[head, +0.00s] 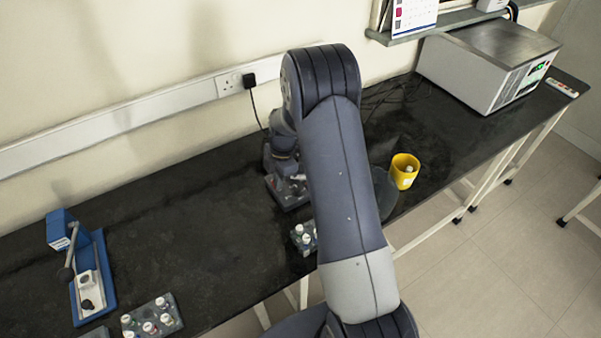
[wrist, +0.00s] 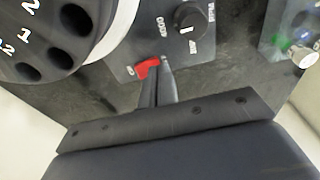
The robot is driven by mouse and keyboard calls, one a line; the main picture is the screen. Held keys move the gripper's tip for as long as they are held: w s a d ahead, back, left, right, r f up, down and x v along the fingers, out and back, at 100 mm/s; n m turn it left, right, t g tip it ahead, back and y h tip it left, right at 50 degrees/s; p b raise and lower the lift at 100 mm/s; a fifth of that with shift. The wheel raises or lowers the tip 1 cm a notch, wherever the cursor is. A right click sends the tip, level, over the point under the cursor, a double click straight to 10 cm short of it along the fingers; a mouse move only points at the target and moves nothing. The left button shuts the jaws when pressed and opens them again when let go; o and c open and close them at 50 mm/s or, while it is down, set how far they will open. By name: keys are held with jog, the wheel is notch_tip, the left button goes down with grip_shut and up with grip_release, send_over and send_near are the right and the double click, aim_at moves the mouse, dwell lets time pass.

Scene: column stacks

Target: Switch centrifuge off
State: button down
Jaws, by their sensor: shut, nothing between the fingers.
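In the wrist view the centrifuge's grey panel (wrist: 125,73) carries a small red switch (wrist: 148,67), with a "0" mark to its left. A black knob (wrist: 190,27) sits above and to the right of it. Part of the white-rimmed rotor (wrist: 60,38) with numbered holes is at the upper left. My gripper (wrist: 163,66) is shut and empty, its fingertips right at the switch's right side; I cannot tell if they touch. In the head view my arm hides most of this spot on the bench.
A tube rack with capped vials (head: 304,238) stands close by, and it shows at the right of the wrist view (wrist: 305,58). A yellow cup (head: 404,171) is to the right. A large grey machine (head: 490,65) and a blue device (head: 88,270) stand farther off on the black bench (head: 170,225).

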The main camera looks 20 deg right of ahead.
jog(key=shift+r+p, duration=1)
jog(key=shift+r, duration=1.55)
jog(key=shift+f, duration=0.1)
jog(key=shift+f+b, duration=0.8)
jog(key=shift+f, duration=1.4)
